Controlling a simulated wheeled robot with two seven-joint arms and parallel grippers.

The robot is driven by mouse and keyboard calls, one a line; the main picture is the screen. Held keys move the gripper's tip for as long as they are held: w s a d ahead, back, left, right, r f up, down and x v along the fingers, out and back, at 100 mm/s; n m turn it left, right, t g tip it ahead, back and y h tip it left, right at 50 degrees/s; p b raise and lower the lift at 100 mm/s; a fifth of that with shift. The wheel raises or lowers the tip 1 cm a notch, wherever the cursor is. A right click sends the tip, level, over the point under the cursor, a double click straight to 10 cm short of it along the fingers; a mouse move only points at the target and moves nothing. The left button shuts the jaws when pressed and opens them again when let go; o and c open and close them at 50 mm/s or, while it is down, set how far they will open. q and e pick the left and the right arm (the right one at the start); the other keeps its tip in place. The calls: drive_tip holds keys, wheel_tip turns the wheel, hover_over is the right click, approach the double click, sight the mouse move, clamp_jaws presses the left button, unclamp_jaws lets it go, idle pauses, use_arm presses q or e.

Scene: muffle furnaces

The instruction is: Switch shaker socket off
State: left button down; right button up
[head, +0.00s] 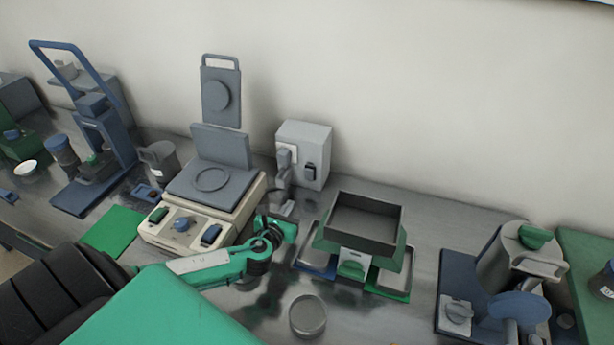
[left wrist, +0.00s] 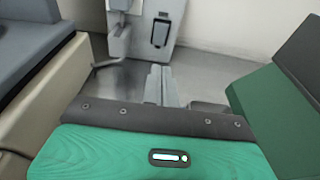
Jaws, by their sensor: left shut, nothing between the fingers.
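The shaker socket is a light grey box (head: 305,152) standing against the back wall. A plug with a cable (head: 285,158) sits on its front at the left, and a dark switch (head: 310,172) is to the right of the plug. In the left wrist view the switch (left wrist: 160,32) is straight beyond the fingers. My left gripper (head: 287,208) is shut and empty, low in front of the socket and apart from it. Its closed fingers (left wrist: 160,84) point toward the box. Whether the switch is on or off cannot be told. My right gripper is not in view.
A cream shaker base (head: 185,232) with a grey platform stands left of my gripper. A dark tray on a green stand (head: 362,220) is close on the right. A round dish (head: 307,315) lies in front. Bare bench shows between gripper and socket.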

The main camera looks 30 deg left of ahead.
sight(309, 174)
use_arm(q)
drive_tip(key=shift+w, duration=0.1)
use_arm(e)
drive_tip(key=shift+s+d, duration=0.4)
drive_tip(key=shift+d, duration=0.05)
